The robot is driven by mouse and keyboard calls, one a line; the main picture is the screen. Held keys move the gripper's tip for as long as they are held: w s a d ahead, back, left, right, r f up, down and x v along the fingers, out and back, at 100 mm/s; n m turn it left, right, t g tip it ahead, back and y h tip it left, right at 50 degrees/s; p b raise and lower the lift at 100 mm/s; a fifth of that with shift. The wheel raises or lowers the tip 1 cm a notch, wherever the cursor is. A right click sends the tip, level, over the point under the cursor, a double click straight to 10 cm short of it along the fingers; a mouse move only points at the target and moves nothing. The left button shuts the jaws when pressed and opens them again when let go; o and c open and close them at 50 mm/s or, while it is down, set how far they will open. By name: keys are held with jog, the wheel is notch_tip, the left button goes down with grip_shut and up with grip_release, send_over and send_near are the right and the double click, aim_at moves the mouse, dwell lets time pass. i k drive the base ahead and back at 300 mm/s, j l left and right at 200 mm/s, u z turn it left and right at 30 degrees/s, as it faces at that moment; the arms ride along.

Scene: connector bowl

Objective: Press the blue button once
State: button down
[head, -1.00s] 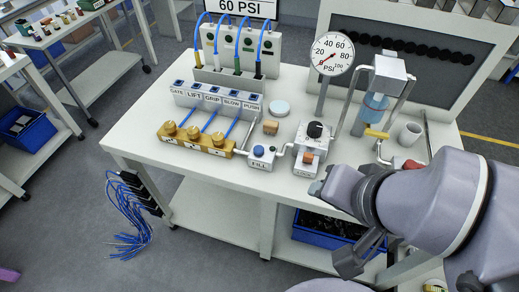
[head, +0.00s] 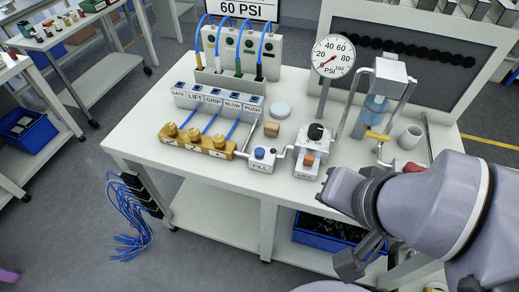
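The blue button (head: 259,152) sits on top of a small white box labelled FILL (head: 261,164), near the front edge of the white workbench. A small dark green spot shows beside it on the box. My gripper (head: 345,225) is at the lower right, in front of the bench edge, to the right of and below the button in the picture. Its two fingers are well apart with nothing visible between them. It is clear of the button, and nothing covers the button.
Right of FILL stands a box with a black knob (head: 316,131) and orange button (head: 308,160). A brass manifold (head: 195,141) is to the left. A pressure gauge (head: 333,55), blue-liquid cylinder (head: 376,105) and pale cup (head: 410,138) stand behind. A tan block (head: 271,129) lies behind FILL.

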aim_at(258, 151)
jog(key=i+j, duration=0.1)
jog(key=j, duration=0.3)
jog(key=i+j, duration=0.1)
jog(key=j, duration=0.35)
jog(key=i+j, duration=0.1)
jog(key=j, duration=0.3)
jog(key=i+j, duration=0.1)
jog(key=j, duration=0.3)
jog(key=i+j, duration=0.1)
jog(key=j, duration=0.3)
